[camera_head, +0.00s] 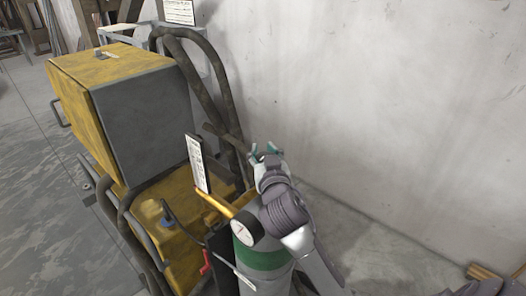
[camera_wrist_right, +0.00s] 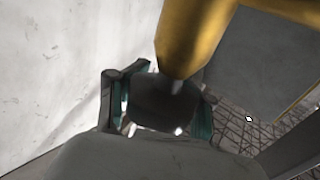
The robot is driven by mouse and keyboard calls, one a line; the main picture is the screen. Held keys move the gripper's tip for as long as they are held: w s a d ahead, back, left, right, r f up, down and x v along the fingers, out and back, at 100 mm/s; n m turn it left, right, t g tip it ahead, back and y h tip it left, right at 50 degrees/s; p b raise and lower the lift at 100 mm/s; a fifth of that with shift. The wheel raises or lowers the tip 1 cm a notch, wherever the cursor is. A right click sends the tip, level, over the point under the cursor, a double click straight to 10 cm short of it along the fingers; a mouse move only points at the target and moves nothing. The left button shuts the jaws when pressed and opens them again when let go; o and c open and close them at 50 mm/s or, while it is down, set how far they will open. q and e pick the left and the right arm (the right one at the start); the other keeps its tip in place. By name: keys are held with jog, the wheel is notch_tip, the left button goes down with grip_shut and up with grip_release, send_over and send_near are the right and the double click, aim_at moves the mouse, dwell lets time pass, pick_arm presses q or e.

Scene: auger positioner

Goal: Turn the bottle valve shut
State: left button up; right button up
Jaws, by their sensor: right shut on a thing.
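The gas bottle (camera_head: 265,258) stands upright at the lower middle of the head view, grey with a green band. A round gauge (camera_head: 247,228) and a brass fitting (camera_head: 214,203) sit near its top. My right gripper (camera_head: 267,156) is above the bottle's top, its arm coming up from below and covering much of it. In the right wrist view, a dark rounded knob (camera_wrist_right: 163,100), seemingly the bottle valve, lies between the teal-edged fingers, which are shut on it. A thick brass part (camera_wrist_right: 194,38) lies just beyond it. The valve is hidden in the head view. My left gripper is not in view.
A yellow and grey machine (camera_head: 142,115) stands close at the left, with dark hoses (camera_head: 212,75) and a white label plate (camera_head: 198,163) near the gripper. A pale wall (camera_head: 390,90) rises behind.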

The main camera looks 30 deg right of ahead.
jog(key=shift+f, duration=0.25)
jog(key=o, duration=0.8)
jog(key=shift+o, duration=1)
jog(key=shift+s+r, duration=0.1)
jog(key=shift+s, duration=0.05)
jog(key=shift+s+r, duration=0.1)
jog(key=shift+r, duration=0.05)
jog(key=shift+a, duration=0.1)
jog(key=v, duration=1.2)
